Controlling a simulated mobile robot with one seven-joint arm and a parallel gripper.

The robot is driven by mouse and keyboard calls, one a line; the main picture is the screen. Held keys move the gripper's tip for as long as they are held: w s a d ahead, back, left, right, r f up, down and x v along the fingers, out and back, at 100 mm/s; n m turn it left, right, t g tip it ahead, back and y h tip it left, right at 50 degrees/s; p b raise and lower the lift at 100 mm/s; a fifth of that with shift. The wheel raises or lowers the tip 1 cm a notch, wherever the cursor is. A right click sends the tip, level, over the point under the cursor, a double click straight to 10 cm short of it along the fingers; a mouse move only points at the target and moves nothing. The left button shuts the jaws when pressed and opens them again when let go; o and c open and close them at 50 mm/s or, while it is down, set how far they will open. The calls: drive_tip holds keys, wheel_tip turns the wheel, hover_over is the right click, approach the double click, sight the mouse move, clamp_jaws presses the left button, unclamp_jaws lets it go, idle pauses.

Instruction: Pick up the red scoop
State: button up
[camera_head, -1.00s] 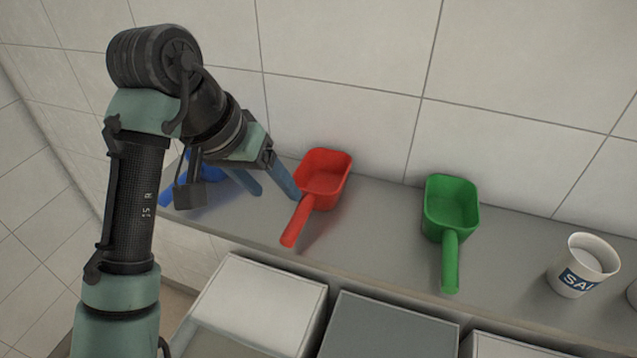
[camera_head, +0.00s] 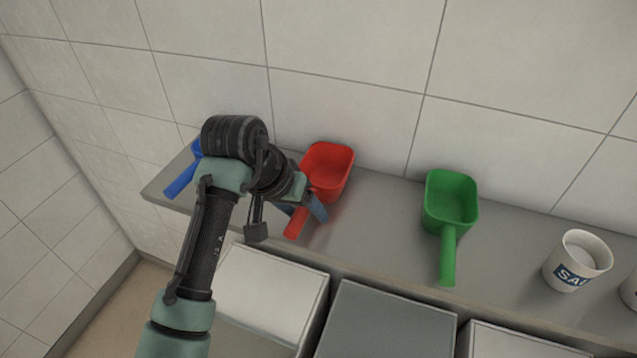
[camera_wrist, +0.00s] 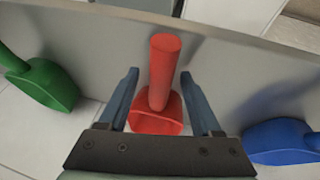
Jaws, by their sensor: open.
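The red scoop (camera_head: 328,172) lies on the grey shelf, its bowl toward the tiled wall and its handle toward the front edge. My gripper (camera_head: 303,211) is at the scoop's handle, with one blue finger showing on the handle's right. In the wrist view, the red scoop (camera_wrist: 164,62) shows between the two spread fingers of my gripper (camera_wrist: 163,78), one on each side. I see gaps between the fingers and the scoop. Part of the handle is hidden behind a finger in the head view.
A green scoop (camera_head: 450,205) lies to the right on the shelf (camera_head: 385,240). A blue scoop (camera_head: 183,180) is at the left, partly hidden by my arm. A labelled white cup (camera_head: 577,262) stands further right. Bins (camera_head: 385,325) sit below the shelf, and a tiled wall (camera_head: 350,50) is behind.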

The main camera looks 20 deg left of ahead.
clamp_jaws()
drive_tip(key=shift+r, duration=0.1)
idle(0.4)
